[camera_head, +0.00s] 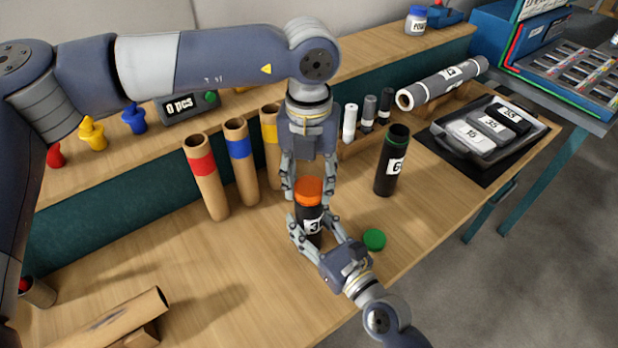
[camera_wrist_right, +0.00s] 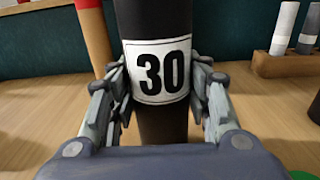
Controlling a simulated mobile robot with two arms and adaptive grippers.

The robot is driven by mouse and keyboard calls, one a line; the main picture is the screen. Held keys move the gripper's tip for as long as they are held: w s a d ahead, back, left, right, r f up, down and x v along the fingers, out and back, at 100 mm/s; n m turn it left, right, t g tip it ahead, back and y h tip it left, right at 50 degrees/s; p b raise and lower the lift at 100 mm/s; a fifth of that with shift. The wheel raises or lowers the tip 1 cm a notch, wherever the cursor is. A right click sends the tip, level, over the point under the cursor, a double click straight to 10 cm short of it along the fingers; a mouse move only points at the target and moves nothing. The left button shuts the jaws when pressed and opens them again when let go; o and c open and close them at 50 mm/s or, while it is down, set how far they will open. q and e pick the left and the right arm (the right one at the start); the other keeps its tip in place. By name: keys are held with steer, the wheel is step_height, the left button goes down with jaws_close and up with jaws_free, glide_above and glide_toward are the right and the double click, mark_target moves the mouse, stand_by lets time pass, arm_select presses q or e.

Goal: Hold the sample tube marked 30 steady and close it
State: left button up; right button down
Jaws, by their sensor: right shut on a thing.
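The sample tube marked 30 (camera_head: 315,212) stands upright on the bench, dark with a white label that also shows in the wrist view (camera_wrist_right: 160,70). My right gripper (camera_head: 310,228) is shut around its lower part, one finger on each side. An orange cap (camera_head: 308,190) is at the top of the tube. Whether it is seated or only resting there cannot be told. My left gripper (camera_head: 309,192) points straight down from above, its fingers on either side of the cap. Whether they press on the cap is not clear. The wrist view does not show the tube's top.
An open dark tube (camera_head: 390,165) with a green rim stands to the right. A green cap (camera_head: 374,240) lies near the front edge. Cardboard tubes with red (camera_head: 205,180), blue (camera_head: 241,165) and yellow bands stand to the left. A black tray (camera_head: 450,150) is at the right.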

arm_select(q)
steer(key=m, duration=0.8)
steer(key=shift+m, duration=0.3)
steer(key=m, duration=0.5)
steer(key=shift+m, duration=0.3)
steer(key=m, duration=0.4)
steer(key=shift+m, duration=0.4)
steer(key=o, duration=1.2)
steer(key=shift+o, duration=0.2)
step_height(320, 180, up, 12)
